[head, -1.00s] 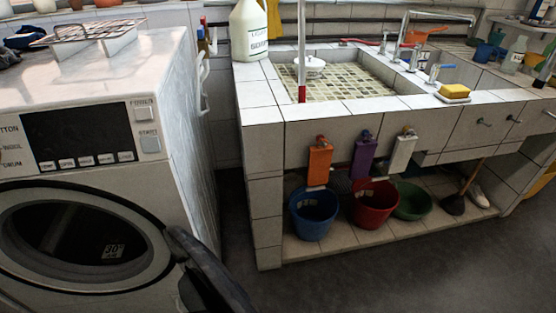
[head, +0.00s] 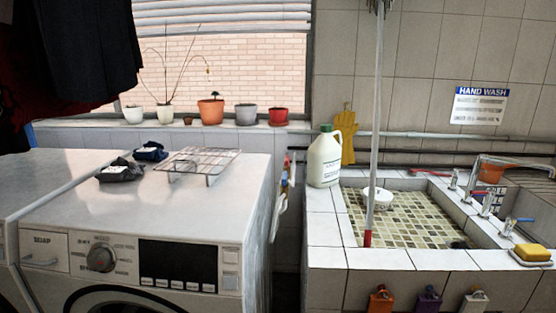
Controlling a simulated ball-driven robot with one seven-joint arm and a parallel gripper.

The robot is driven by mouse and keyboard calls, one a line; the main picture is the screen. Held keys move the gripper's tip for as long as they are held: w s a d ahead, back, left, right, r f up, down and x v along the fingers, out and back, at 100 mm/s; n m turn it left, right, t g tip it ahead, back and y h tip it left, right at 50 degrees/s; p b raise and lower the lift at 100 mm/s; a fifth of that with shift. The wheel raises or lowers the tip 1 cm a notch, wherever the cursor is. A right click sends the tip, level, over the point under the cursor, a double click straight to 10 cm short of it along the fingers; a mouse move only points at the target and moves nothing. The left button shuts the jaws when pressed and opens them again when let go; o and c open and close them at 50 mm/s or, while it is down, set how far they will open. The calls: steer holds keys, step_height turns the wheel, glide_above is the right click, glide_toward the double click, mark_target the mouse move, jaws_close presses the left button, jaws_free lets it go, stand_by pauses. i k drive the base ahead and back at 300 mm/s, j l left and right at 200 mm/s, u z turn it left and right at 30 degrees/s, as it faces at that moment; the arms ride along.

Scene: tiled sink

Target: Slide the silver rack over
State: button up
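The silver rack (head: 205,161) is a low wire rack on short legs. It stands on top of the white washing machine (head: 238,196), toward the back and right of the middle. My gripper is not in this view.
A second white machine top (head: 50,172) adjoins on the left. Potted plants (head: 210,110) line the sill behind. A gap separates the machine from the tiled sink (head: 326,229), which holds a white jug (head: 325,158) and a pole (head: 375,130). The machine's front top is clear.

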mark_target(182, 167)
steer(key=u, duration=4.25)
steer(key=k+l+u, duration=0.3)
steer(key=u, duration=0.2)
steer(key=k+l+u, duration=0.1)
steer(key=k+u, duration=0.4)
steer(key=k+j+z, duration=0.15)
steer(key=k+z, duration=0.35)
steer(key=k+l+z, duration=0.1)
steer(key=k+z, duration=0.4)
steer(key=k, duration=0.2)
steer(key=k+l+z, duration=0.3)
steer(key=k+z, duration=0.5)
steer(key=z, duration=0.15)
steer(key=k+l+z, duration=0.15)
steer(key=k+z, duration=0.15)
steer(key=z, duration=0.15)
